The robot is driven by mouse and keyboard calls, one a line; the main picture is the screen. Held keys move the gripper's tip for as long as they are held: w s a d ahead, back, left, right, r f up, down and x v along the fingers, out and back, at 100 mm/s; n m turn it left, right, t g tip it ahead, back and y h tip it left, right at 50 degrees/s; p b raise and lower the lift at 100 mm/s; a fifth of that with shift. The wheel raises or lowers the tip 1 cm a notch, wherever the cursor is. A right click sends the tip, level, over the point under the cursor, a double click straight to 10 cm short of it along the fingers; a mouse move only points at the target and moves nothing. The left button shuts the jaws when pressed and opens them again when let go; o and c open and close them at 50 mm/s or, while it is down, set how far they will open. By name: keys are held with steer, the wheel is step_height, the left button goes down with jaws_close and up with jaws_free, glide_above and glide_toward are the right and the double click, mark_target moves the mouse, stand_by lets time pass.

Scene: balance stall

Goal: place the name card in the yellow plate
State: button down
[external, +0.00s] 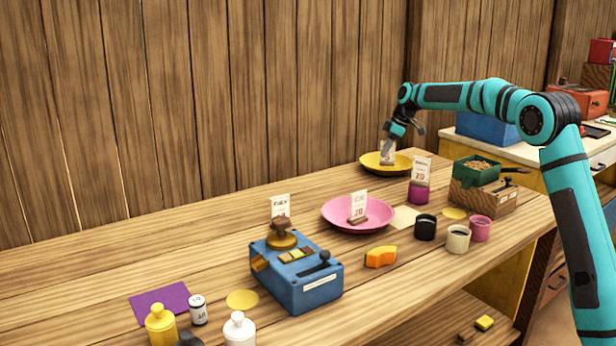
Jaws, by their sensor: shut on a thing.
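The yellow plate (371,164) lies at the far end of the table. My gripper (389,146) is over it, pointing down, shut on a small white name card (388,156). The card is upright, and its lower end is at or just above the inside of the plate; I cannot tell whether it touches. My fingers cover part of the card, and its print is too small to read.
A pink plate (337,216) with another card (358,206) stands in front. A purple jar (418,192) with a card (421,170) is near the yellow plate. A blue balance box (318,290), cups and a wooden box (484,200) stand nearby. The table's back left is clear.

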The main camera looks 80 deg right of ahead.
steer(key=shift+f, duration=0.2)
steer(key=c, duration=1.5)
jaws_free()
steer(key=shift+r, duration=3.5)
